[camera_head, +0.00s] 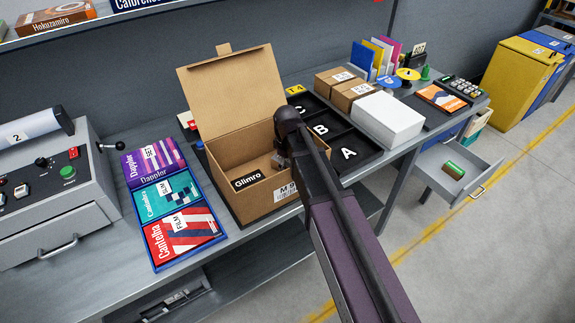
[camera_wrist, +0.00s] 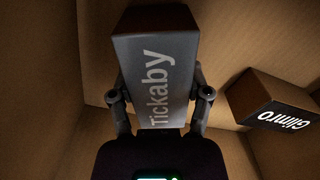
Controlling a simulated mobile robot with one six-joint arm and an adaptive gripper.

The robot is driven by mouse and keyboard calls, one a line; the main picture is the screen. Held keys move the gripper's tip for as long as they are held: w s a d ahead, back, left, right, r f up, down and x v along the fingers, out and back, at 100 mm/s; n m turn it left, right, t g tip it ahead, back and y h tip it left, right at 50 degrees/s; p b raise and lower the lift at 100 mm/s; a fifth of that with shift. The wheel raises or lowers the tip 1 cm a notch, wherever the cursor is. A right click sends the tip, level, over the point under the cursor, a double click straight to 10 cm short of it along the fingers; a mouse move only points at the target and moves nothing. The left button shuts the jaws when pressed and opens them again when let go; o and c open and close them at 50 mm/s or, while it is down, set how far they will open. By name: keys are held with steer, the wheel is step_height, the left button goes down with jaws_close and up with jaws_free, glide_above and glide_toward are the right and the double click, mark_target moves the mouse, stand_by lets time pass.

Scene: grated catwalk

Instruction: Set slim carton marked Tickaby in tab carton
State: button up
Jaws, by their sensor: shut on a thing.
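The slim dark carton marked Tickaby (camera_wrist: 155,65) is between the two fingers of my gripper (camera_wrist: 160,97) in the wrist view, its label reading along its length. My gripper is shut on it, inside the walls of the open brown tab carton (camera_head: 262,205). The tab carton's lid (camera_head: 232,92) stands raised at the back. In the head view my arm covers the right part of the opening, and the Tickaby carton cannot be made out there. Whether it touches the carton floor cannot be told.
A dark box marked Glimro (camera_head: 248,180) is also in the tab carton, at the left front; it shows at right in the wrist view (camera_wrist: 272,100). A blue tray (camera_head: 158,267) of boxes is to the left, a black lettered tray (camera_head: 365,158) to the right.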

steer(key=shift+f, duration=0.15)
steer(key=o, duration=1.2)
step_height(320, 180, up, 12)
steer(key=p, duration=1.2)
